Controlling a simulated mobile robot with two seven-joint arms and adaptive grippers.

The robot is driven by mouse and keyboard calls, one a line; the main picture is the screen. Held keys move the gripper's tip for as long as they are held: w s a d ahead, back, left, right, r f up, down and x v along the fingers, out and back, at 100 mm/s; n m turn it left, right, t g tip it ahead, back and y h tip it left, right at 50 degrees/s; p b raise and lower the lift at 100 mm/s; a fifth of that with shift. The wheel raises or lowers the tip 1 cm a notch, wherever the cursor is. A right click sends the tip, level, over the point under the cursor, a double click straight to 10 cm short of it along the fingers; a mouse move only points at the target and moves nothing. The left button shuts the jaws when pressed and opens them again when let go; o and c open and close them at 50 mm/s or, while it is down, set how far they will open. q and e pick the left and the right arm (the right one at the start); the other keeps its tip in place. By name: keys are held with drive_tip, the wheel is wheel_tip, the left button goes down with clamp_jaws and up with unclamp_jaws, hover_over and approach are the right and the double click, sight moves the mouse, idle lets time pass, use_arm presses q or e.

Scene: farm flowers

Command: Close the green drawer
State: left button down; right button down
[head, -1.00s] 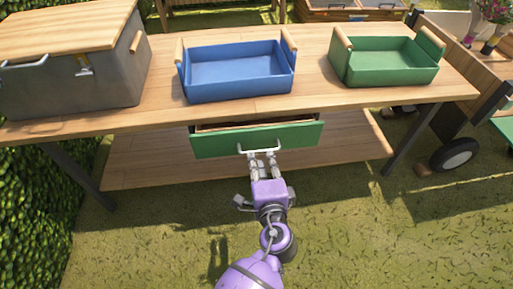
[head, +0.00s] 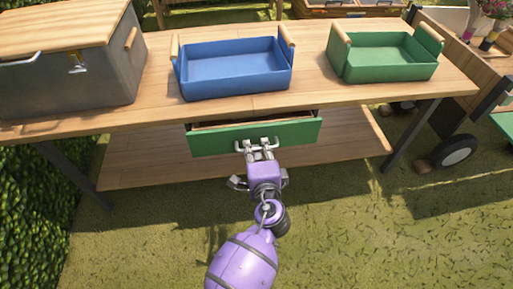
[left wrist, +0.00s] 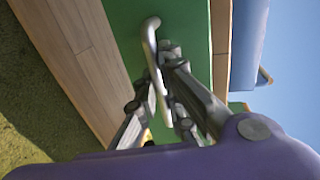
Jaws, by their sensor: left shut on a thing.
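The green drawer (head: 215,141) is under the wooden table top, and it stands partly open, with its wooden inside edge showing. A light metal handle is on its front; the handle (left wrist: 152,50) also shows in the left wrist view. My left gripper (head: 259,148) is at the drawer front, with its fingers shut on the handle. In the left wrist view the fingers of my left gripper (left wrist: 160,92) sit on both sides of the handle bar, close to the green front (left wrist: 190,20). My right gripper is in neither view.
On the wooden table (head: 300,100) stand a grey box (head: 60,85) with a wooden lid, a blue tray (head: 235,82) and a green tray (head: 390,72). A lower shelf (head: 345,145) runs beneath. A wheeled cart stands at the right. The grass in front is clear.

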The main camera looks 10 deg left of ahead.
sight(255, 139)
use_arm(q)
drive_tip(key=shift+r+x, duration=0.25)
drive_tip(key=shift+x, duration=0.85)
drive_tip(key=shift+r+x, duration=0.2)
drive_tip(key=shift+x, duration=0.9)
drive_tip(key=shift+w, duration=0.1)
drive_tip(key=c, duration=2.1)
unclamp_jaws()
drive_tip(key=v, duration=1.2)
